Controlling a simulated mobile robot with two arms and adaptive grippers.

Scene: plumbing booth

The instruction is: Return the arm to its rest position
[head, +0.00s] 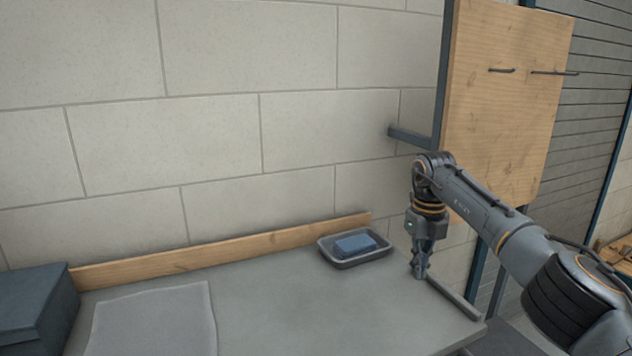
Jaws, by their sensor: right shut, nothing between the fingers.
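My right arm comes in from the right edge and bends down at its wrist. My right gripper (420,270) points straight down over the right end of the grey bench top (330,310). Its fingers are shut with nothing between them. The fingertips are close to the bench surface; whether they touch it I cannot tell. My left gripper is not in view.
A dark tray (346,262) holding a blue block (355,244) sits left of the gripper. A pale cloth (150,320) and a dark box (35,305) are at the left. A wooden board (505,95) with hooks stands behind my arm. The bench middle is clear.

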